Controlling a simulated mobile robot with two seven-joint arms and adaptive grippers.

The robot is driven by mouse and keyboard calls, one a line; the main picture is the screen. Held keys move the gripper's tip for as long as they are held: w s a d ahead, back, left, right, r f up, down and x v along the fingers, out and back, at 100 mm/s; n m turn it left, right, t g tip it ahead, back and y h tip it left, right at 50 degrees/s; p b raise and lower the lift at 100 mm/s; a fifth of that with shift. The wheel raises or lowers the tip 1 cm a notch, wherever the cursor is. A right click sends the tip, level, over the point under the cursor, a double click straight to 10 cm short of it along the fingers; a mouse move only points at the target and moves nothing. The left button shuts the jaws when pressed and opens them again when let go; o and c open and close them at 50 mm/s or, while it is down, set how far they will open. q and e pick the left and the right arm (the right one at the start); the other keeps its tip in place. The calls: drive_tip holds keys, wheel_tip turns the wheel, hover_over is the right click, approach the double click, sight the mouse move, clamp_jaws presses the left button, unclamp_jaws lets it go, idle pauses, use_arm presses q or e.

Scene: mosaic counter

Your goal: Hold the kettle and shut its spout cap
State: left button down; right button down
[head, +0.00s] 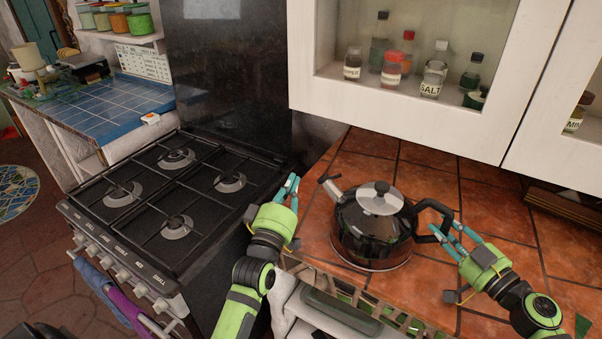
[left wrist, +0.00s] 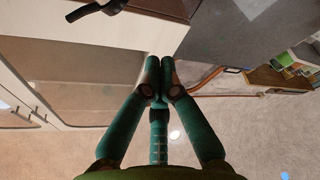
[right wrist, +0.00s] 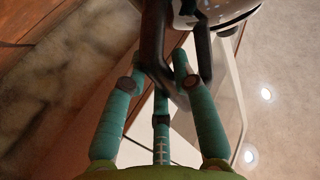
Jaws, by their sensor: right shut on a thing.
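The black kettle (head: 365,232) with a silver lid (head: 380,198) stands on the tiled counter, spout pointing up and left. Its dark spout cap (head: 328,178) is at the spout tip and appears tilted up; the cap also shows at the top of the left wrist view (left wrist: 95,9). My right gripper (head: 446,231) is shut on the black kettle handle (head: 428,207); in the right wrist view the handle (right wrist: 153,45) runs between the fingers. My left gripper (head: 290,185) is left of the spout, fingertips together and empty, apart from the cap.
The black gas stove (head: 150,200) is left of my left gripper. A white wall cabinet (head: 400,112) with spice bottles hangs above and behind the kettle.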

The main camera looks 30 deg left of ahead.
use_arm(q)
drive_tip(key=shift+v, duration=2.2)
drive_tip(key=shift+d, duration=0.1)
use_arm(e)
drive_tip(key=c, duration=0.9)
unclamp_jaws()
drive_tip(key=shift+c, duration=0.2)
